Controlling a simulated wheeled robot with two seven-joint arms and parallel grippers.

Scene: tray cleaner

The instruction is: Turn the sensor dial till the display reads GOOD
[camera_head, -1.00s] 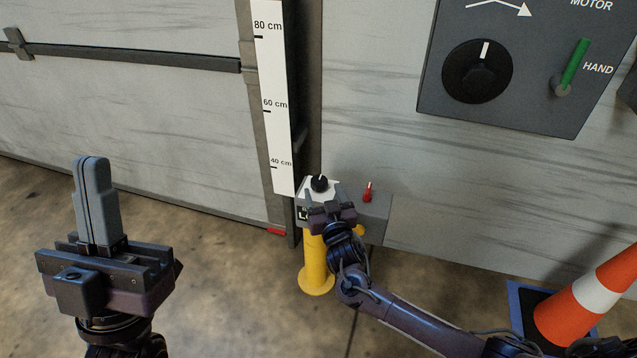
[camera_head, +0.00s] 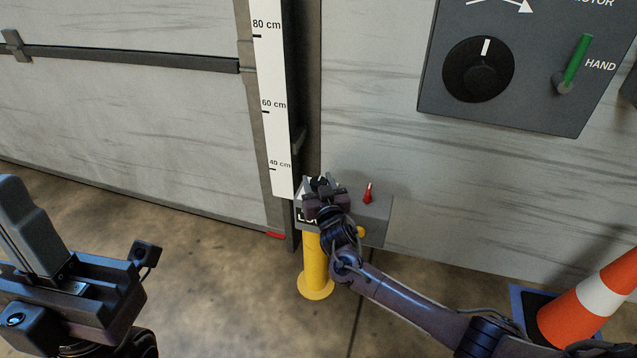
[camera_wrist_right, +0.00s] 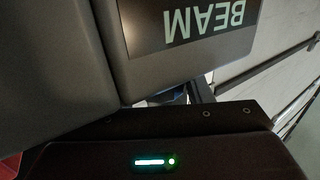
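The sensor box (camera_head: 376,214) is grey with a white top plate and stands on a yellow post. Its black dial (camera_head: 320,181) is mostly hidden by my right gripper (camera_head: 322,184), whose fingers are at the dial. I cannot tell whether they touch or grip it. The display (camera_head: 306,216) on the box front is mostly covered in the head view; only letters like "LO" show. The right wrist view shows a dark panel (camera_wrist_right: 190,25) with "BEAM" upside down, its other text cut off. My left gripper (camera_head: 25,225) is empty, its grey fingers together, away from the box.
A red switch (camera_head: 368,194) stands on the box right of the dial. A height scale (camera_head: 275,110) and a large door are behind. A dark panel (camera_head: 520,105) with a big knob and green lever hangs upper right. An orange cone (camera_head: 590,310) stands lower right.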

